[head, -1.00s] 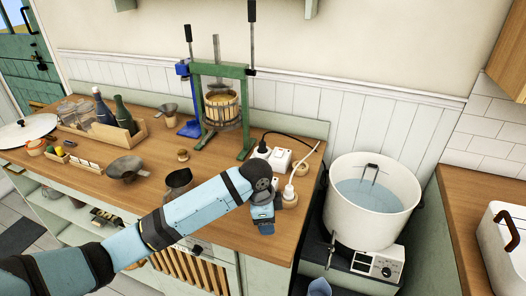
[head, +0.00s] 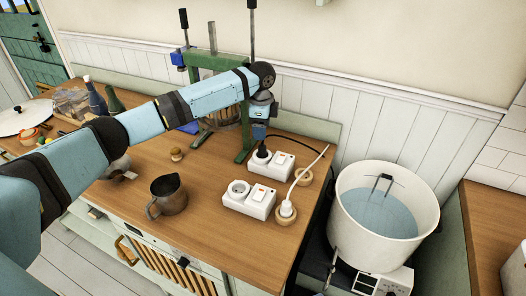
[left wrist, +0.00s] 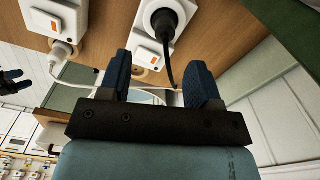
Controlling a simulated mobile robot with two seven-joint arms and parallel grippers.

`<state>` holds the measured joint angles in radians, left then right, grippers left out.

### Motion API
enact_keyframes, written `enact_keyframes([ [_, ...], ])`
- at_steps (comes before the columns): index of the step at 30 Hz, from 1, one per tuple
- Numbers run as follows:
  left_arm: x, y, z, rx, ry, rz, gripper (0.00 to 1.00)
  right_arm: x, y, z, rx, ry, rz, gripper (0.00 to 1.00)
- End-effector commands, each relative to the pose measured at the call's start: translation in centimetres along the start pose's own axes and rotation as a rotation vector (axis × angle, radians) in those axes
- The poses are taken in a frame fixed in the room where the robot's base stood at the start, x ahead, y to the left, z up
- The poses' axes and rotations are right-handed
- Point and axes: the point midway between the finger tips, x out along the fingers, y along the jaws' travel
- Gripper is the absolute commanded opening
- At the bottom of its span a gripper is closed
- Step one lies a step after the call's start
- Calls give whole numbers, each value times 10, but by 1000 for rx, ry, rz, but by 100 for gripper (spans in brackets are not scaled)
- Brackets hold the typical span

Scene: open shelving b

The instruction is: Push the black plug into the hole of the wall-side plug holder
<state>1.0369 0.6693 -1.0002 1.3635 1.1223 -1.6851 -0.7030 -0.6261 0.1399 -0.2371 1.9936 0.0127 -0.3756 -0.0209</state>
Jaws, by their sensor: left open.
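The black plug (head: 262,154) stands at the round hole of the wall-side plug holder (head: 284,162), a white block with an orange switch. I cannot tell how deep it sits. In the left wrist view, the plug (left wrist: 165,22) is over the hole in the holder (left wrist: 146,42), and its black cord runs down between my fingers.
The front plug holder (head: 249,198) has an empty hole. A white plug (head: 287,209) with a white cord stands beside it. A metal jug (head: 168,194) is front left, the green press frame (head: 244,143) behind my gripper, and a large white pot (head: 350,205) at right.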

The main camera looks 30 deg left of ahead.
Motion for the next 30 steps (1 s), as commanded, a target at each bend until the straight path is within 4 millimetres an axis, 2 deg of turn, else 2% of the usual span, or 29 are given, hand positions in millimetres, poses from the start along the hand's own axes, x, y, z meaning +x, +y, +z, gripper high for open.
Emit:
enact_keyframes([
  [3,19,0,0,-1,0,1,57,2,1,-2,-1,1,0,59],
  [11,38,-2,-1,-1,0,0,57,2,2,-7,-3,6,2,59],
  [18,74,-4,-2,0,-1,1,57,-1,3,-13,-2,10,4,59],
  [22,81,-5,-2,0,0,-1,57,-2,4,-15,-2,13,5,59],
  [28,82,-5,-2,0,0,-1,57,-2,4,-15,-2,13,5,59],
  [29,82,-5,-2,0,0,-1,53,-2,4,-15,-2,13,5,59],
  [30,82,-5,-2,0,0,-1,44,-2,4,-15,-2,13,5,59],
])
